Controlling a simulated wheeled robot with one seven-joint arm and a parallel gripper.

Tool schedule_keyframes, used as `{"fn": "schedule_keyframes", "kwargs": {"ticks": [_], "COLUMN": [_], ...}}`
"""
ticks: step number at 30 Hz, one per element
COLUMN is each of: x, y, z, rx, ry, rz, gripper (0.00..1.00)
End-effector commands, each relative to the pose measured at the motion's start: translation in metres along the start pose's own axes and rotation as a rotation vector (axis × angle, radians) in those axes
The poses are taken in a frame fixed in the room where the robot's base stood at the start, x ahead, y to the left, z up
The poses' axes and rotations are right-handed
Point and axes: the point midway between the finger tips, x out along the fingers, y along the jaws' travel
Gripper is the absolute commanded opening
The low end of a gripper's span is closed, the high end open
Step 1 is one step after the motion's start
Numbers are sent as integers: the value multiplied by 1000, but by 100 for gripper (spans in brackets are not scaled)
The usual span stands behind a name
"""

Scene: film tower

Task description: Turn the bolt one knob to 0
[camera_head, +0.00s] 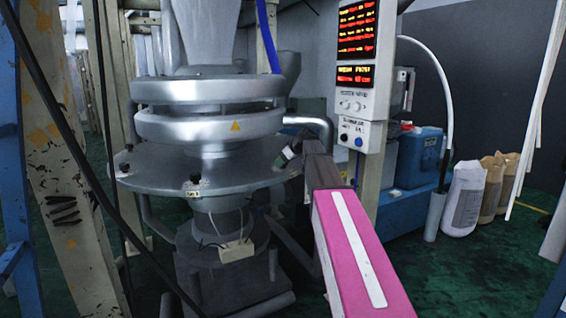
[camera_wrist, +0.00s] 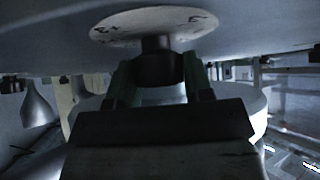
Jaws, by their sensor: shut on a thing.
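A dark round knob (camera_wrist: 158,66) stands out from a pale round dial plate (camera_wrist: 150,25) in the wrist view. The dial carries small dark marks that are too dim to read surely. My gripper (camera_wrist: 160,78) has one finger on each side of the knob and is shut on it. In the head view my gripper (camera_head: 288,155) is at the right edge of the wide grey metal disc (camera_head: 150,170), at the end of my pink arm. The gripped knob is not clear there. Which bolt number it bears cannot be read.
Two other black knobs sit on the disc's rim, one at the front (camera_head: 195,180) and one at the left (camera_head: 123,168). A control panel (camera_head: 360,75) with red displays stands behind my arm. A blue machine (camera_head: 415,160) and several sacks (camera_head: 465,200) stand at the right.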

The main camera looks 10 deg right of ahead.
Motion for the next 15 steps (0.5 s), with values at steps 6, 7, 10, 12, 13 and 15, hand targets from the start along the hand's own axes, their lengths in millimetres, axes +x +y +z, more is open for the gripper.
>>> {"fn": "schedule_keyframes", "kwargs": {"ticks": [6, 7, 10, 12, 13, 15], "x": [0, 0, 0, 0, 0, 0], "y": [1, 1, 0, 0, 0, 0], "z": [0, 0, 0, 0, 0, 0], "rx": [-50, -53, -62, -65, -66, -66], "ry": [1, 1, 1, 1, 1, 1], "rz": [-47, -50, -59, -62, -62, -62], "gripper": [23, 23, 23, 23, 23, 23]}}
